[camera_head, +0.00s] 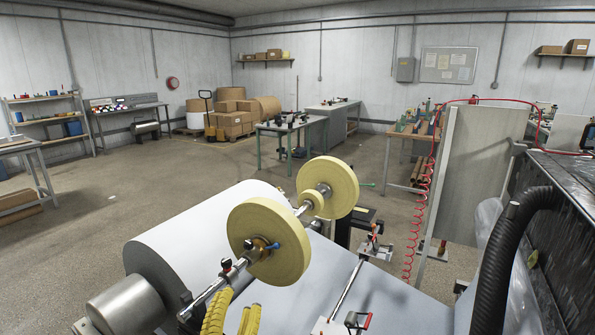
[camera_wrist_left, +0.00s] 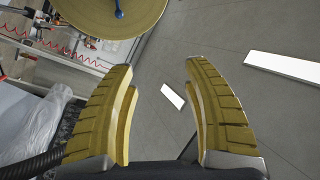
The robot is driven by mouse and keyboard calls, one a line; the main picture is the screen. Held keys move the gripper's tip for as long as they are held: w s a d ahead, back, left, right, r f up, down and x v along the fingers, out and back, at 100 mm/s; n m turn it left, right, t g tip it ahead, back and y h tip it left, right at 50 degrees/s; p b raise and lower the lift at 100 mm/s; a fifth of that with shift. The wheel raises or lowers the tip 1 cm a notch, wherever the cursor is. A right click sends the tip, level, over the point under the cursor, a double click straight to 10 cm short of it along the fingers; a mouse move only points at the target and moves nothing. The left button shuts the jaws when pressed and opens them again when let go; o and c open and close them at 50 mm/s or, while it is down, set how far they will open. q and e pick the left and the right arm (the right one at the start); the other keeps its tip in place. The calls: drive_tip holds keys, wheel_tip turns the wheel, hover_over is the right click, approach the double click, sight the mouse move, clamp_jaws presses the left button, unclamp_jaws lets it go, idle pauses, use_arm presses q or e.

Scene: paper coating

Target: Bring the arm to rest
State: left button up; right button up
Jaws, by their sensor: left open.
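My left gripper (camera_head: 239,304) shows at the bottom of the head view as yellow ridged fingers, just below the front yellow roll. In the left wrist view my left gripper (camera_wrist_left: 158,68) has its two fingers wide apart. Most of my left arm is hidden. My right gripper is in neither view.
A large white paper roll (camera_head: 190,240) lies left of the shaft. A second yellow roll (camera_head: 335,185) stands behind the front one. A black ribbed hose (camera_head: 505,250) and a grey panel (camera_head: 470,170) stand at the right. Open floor (camera_head: 110,215) lies at the left.

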use_arm(q)
drive_tip(key=s+a+f+n+g+y, duration=0.2)
drive_tip(key=s+a+f+g+y, duration=0.1)
drive_tip(key=s+a+f, duration=0.4)
drive_tip(key=s+a+f+n+g+y, duration=0.25)
drive_tip(key=a+f+g, duration=0.2)
drive_tip(key=f, duration=0.45)
drive_tip(key=s+a+f+g+y, duration=0.1)
drive_tip(key=s+a+f+g, duration=0.2)
drive_tip(key=s+f, duration=0.3)
drive_tip(key=s+a+f+g, duration=0.3)
drive_tip(key=s+a, duration=0.1)
drive_tip(key=s, duration=0.5)
drive_tip(key=s+d+f+g+h, duration=0.1)
drive_tip(key=s+d+f, duration=0.15)
drive_tip(key=f, duration=1.45)
drive_tip(key=s+d+f+g+h, duration=0.2)
drive_tip(key=d+f, duration=0.2)
drive_tip(key=f, duration=1.3)
drive_tip(key=s+f+n+g+h, duration=0.1)
drive_tip(key=s+f+n+g, duration=0.1)
drive_tip(key=s+f, duration=1.6)
drive_tip(key=s, duration=0.2)
drive_tip(key=shift+s+a, duration=0.25)
drive_tip(key=shift+s, duration=0.05)
